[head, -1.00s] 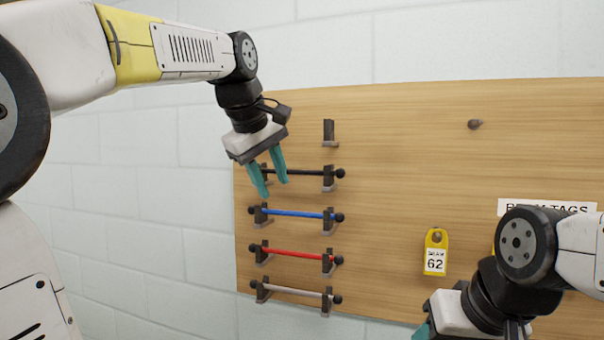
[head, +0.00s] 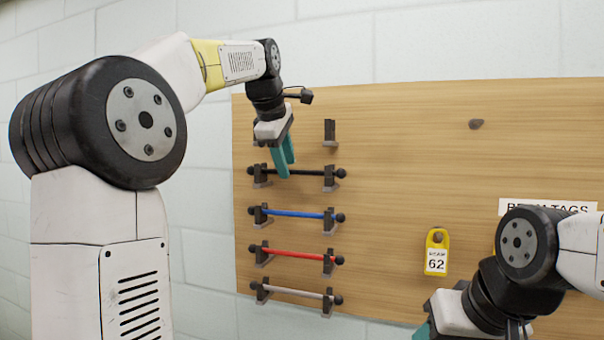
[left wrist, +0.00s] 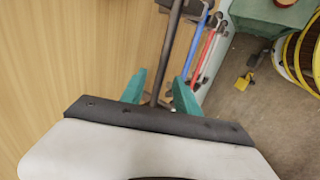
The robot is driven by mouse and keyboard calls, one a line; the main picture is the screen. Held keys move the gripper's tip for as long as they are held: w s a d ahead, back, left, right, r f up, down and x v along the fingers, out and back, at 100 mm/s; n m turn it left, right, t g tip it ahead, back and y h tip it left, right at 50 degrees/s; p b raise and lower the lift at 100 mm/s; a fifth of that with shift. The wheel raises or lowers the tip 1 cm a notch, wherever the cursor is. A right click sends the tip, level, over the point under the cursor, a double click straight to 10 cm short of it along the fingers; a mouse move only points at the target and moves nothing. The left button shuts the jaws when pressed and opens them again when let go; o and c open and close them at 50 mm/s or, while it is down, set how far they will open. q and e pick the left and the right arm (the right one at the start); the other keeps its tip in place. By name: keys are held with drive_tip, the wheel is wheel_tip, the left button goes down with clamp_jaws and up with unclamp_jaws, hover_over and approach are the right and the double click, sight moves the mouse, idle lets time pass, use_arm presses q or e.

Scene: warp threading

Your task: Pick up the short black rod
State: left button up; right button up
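The short black rod (head: 308,172) lies level across its two wall brackets, in the second row of the rack from the top, with a dark ball at each end. My left gripper (head: 284,168) is at the rod, left of its middle. In the left wrist view, the dark rod (left wrist: 168,50) runs between the two teal fingers (left wrist: 158,90), which stand apart with gaps beside it. The fingers hide part of the rod in the head view. My right gripper (head: 422,330) is low at the right, mostly hidden or cut off.
Below hang a blue rod (head: 298,213), a red rod (head: 297,252) and a grey rod (head: 297,292) on brackets. An empty bracket (head: 330,132) is above.

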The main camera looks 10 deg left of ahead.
use_arm(q)
drive_tip(key=shift+w+d+f, duration=0.1)
drive_tip(key=shift+w+f, duration=0.25)
drive_tip(key=shift+f, duration=0.15)
clamp_jaws()
drive_tip(key=shift+r, duration=0.1)
